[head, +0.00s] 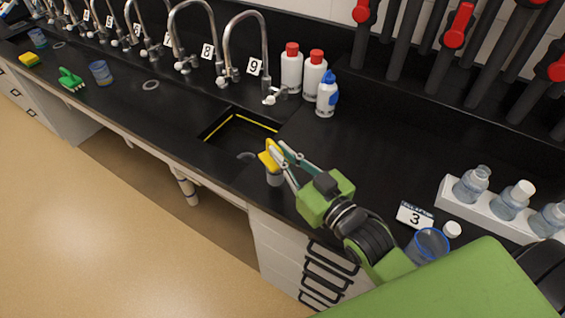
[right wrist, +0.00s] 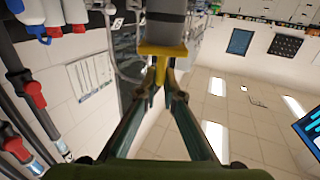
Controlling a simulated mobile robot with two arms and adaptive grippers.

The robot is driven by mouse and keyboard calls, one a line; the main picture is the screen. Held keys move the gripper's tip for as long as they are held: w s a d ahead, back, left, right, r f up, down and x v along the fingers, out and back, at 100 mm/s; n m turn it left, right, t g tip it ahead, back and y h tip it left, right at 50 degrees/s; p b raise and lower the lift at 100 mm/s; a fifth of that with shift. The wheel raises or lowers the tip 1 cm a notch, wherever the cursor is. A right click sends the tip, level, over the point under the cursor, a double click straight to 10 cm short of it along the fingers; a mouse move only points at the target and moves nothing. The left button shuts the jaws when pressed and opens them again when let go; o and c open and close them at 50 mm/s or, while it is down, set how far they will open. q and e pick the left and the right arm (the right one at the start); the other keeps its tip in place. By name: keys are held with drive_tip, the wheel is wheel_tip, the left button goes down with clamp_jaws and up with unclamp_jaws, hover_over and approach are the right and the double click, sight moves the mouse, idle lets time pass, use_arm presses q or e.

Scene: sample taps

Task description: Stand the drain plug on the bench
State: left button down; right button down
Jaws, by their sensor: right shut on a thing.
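The drain plug (head: 275,179) has a grey round body under a yellow grip. My right gripper (head: 275,150) is shut on the yellow grip, with the grey body hanging below the fingers. The plug is over the front part of the black bench (head: 352,150), just right of the sink. I cannot tell whether its bottom touches the bench. In the right wrist view the plug's grey body (right wrist: 166,22) and the yellow grip between the fingertips (right wrist: 162,72) show close up. My left gripper is not in view.
The sink (head: 222,136) with yellow edge strips opens left of the plug. White bottles (head: 291,70) and a blue-capped bottle (head: 326,96) stand behind. A blue-rimmed cup (head: 428,246), a number 3 card (head: 415,215) and a bottle rack (head: 450,197) are right. The bench between is clear.

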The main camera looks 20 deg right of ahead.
sight(275, 163)
wheel_tip(275, 163, down, 2)
drive_tip(key=shift+f+p, duration=0.15)
drive_tip(key=shift+p, duration=0.15)
drive_tip(key=shift+f, duration=0.25)
drive_tip(key=shift+f, duration=0.15)
drive_tip(key=c, duration=2.2)
unclamp_jaws()
